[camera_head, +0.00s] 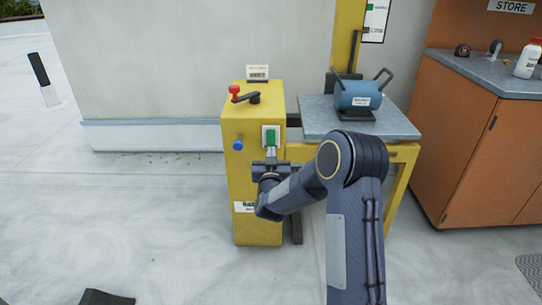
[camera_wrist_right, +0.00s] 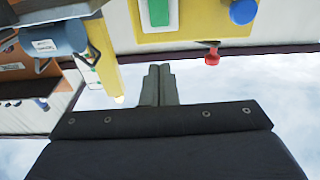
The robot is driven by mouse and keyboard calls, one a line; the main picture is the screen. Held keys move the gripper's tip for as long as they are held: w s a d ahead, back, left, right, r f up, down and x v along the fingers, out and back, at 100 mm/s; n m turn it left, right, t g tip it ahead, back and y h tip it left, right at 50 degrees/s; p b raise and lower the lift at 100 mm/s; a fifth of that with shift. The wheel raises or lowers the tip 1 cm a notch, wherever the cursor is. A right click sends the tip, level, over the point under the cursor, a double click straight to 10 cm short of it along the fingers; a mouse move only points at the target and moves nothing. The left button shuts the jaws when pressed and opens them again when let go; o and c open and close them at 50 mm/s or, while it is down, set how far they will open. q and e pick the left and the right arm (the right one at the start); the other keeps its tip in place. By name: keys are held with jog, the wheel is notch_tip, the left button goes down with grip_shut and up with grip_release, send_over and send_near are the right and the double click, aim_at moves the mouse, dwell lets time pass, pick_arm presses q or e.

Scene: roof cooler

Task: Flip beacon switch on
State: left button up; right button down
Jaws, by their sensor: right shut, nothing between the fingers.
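A green switch (camera_head: 270,138) on a white plate sits on the front of a yellow cabinet (camera_head: 248,215). The switch also shows in the right wrist view (camera_wrist_right: 158,12), at the top edge and partly cut off. My right gripper (camera_head: 271,160) is just below the switch in the head view. In the wrist view its two fingers (camera_wrist_right: 158,70) are shut together and empty, pointing toward the switch. Contact with the switch cannot be told. My left gripper is in neither view.
A blue knob (camera_head: 238,145) is left of the switch. A red knob (camera_head: 234,90) and dark lever (camera_head: 246,98) are on the cabinet top. An orange counter (camera_head: 470,150) is at right. The floor at left is mostly clear.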

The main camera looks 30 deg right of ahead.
jog(key=shift+s+a+r, duration=0.2)
jog(key=shift+s+a, duration=0.35)
jog(key=shift+s, duration=0.35)
jog(key=s+a+r+n+g+y, duration=0.1)
jog(key=s+a+r+g+y, duration=0.15)
jog(key=s+a+y, duration=0.35)
jog(key=s+a+r+n+g+y, duration=0.1)
jog(key=s+a+r+n+y, duration=0.1)
jog(key=s+a+r+y, duration=0.45)
jog(key=s+a+f+n+g, duration=0.1)
jog(key=s+a+f+g, duration=0.15)
jog(key=s, duration=0.65)
jog(key=s+a+f+g+y, duration=0.1)
jog(key=s+f+g, duration=0.15)
jog(key=s, duration=0.55)
jog(key=s+a+f+n+g, duration=0.15)
jog(key=s+f, duration=0.25)
jog(key=s, duration=0.5)
notch_tip(320, 180, up, 28)
jog(key=p, duration=2.8)
jog(key=shift+w+a+m+g, duration=0.25)
jog(key=shift+a+m+g, duration=0.15)
jog(key=shift+m, duration=0.05)
